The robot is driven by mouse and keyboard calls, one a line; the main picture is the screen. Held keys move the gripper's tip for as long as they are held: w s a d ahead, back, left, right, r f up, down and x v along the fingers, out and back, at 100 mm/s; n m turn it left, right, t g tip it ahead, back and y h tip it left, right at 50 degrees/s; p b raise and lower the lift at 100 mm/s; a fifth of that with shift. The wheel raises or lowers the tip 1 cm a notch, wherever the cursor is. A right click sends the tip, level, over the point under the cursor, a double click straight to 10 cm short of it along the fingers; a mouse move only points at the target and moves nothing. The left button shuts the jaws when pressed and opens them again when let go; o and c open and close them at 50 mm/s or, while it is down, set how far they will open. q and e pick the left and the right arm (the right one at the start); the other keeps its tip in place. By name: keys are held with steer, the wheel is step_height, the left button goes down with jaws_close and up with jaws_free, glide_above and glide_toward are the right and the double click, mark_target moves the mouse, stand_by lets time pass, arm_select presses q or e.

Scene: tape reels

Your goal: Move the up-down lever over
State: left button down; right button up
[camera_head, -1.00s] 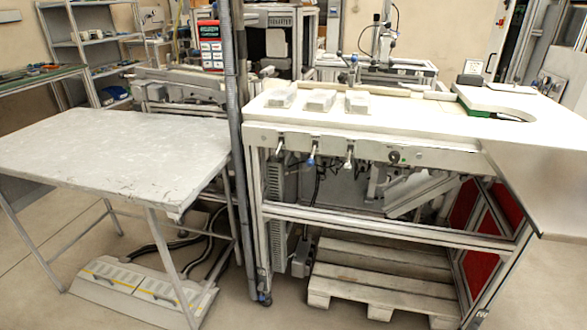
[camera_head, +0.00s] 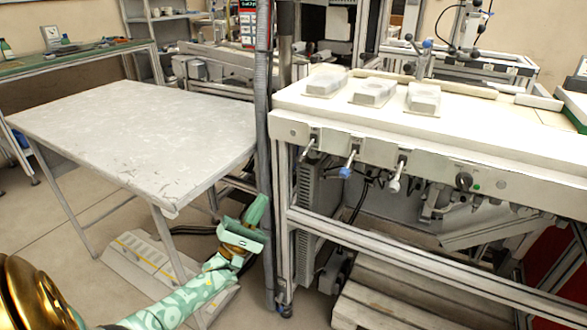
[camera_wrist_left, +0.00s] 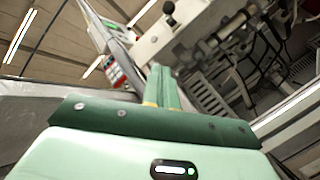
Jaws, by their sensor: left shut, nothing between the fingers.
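Several controls sit along the white front panel (camera_head: 430,160) of the right-hand workbench. Three are levers: a pale one (camera_head: 309,143) at the left, one with a blue tip (camera_head: 347,168) and one with a white tip (camera_head: 396,178). Nothing readable marks which is the up-down lever. My green left gripper (camera_head: 258,208) is shut and empty, below and left of the levers, in front of the bench's left leg, touching none of them. Its closed fingers also show in the left wrist view (camera_wrist_left: 161,86), with a black-knobbed control (camera_wrist_left: 168,9) beyond them. My right gripper is not in view.
A grey table (camera_head: 140,130) stands left of my left gripper. A vertical grey post (camera_head: 264,130) rises between table and bench. Clear boxes (camera_head: 373,92) lie on the bench top. A wooden pallet (camera_head: 385,305) lies under the bench.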

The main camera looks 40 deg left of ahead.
mark_target(306, 152)
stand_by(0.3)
